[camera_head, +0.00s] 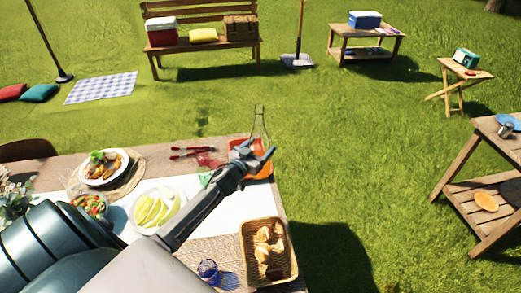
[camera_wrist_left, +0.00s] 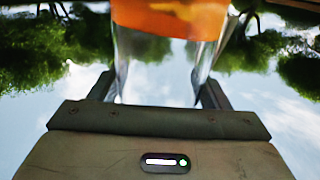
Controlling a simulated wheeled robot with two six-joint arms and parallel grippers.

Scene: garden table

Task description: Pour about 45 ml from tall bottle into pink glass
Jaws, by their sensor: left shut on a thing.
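The tall bottle (camera_head: 260,125) is clear glass, and its neck stands up above my left gripper (camera_head: 262,155) at the table's far right corner. In the left wrist view the bottle (camera_wrist_left: 168,65) is between the two fingers, with orange contents in part of it and clear glass beside that. My left gripper is shut on it. The bottle looks about upright; its lower part is mostly hidden by the gripper. A small pinkish shape (camera_head: 207,160), perhaps the pink glass, is left of the gripper, partly hidden and unclear. My right gripper is not in view.
Red-handled utensils (camera_head: 192,152), a plate of melon slices (camera_head: 136,212), a bread basket (camera_head: 246,256) and a blue glass (camera_head: 208,272) are on the table. Grass lies beyond its right edge.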

